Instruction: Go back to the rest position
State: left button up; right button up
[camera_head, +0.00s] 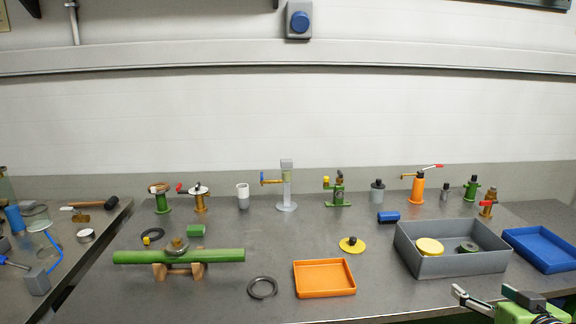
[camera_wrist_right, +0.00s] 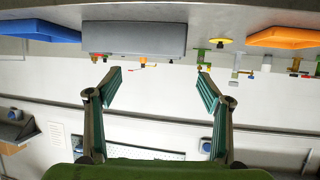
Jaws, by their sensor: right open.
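My right gripper (camera_head: 496,294) is low at the right in the head view, at the table's front edge, just in front of the grey bin. Its green body shows below two dark fingers that stand apart. In the right wrist view my right gripper (camera_wrist_right: 158,82) is open, with nothing between its two fingers. That view is upside down, with the table along the top. My left gripper is in neither view.
The grey bin (camera_head: 458,268) holds a yellow lid (camera_head: 429,246) and a green part. A blue tray (camera_head: 543,248) is right of it, an orange tray (camera_head: 325,278) left. A green pipe (camera_head: 216,256) rests on wooden supports. Several valves and fittings line the back.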

jog(key=s+d+f+m+g+h, duration=0.15)
jog(key=d+f, duration=0.25)
jog(key=f, duration=0.5)
jog(key=s+d+f+g, duration=0.1)
jog(key=s+d+f, duration=0.3)
jog(key=f, duration=0.5)
jog(key=s+d+f+g+h, duration=0.1)
jog(key=d+f+g, duration=0.1)
jog(key=d+f, duration=0.5)
jog(key=s+a+f+g, duration=0.1)
jog(key=s+a+f, duration=0.15)
jog(key=f, duration=0.45)
jog(key=s+a+f, duration=0.1)
jog(key=s+f, duration=0.3)
jog(key=f, duration=0.3)
jog(key=s+a+f+n+g+y, duration=0.1)
jog(key=s+a+f+g, duration=0.2)
jog(key=s+a+f, duration=0.75)
jog(key=s+a+f+n+g+y, duration=0.1)
jog(key=s+a+f+n+g, duration=0.1)
jog(key=s+a+f, duration=0.8)
jog(key=s+a+f+n+g+y, duration=0.1)
jog(key=s+a+f, duration=0.2)
jog(key=s+a, duration=0.2)
jog(key=s+a+f+n+g, duration=0.1)
jog(key=s+a+f, duration=0.3)
jog(key=s, duration=0.5)
jog(key=shift+s+a+f+y, duration=0.2)
jog(key=shift+s+a+y, duration=0.05)
jog(key=shift+a+y, duration=0.15)
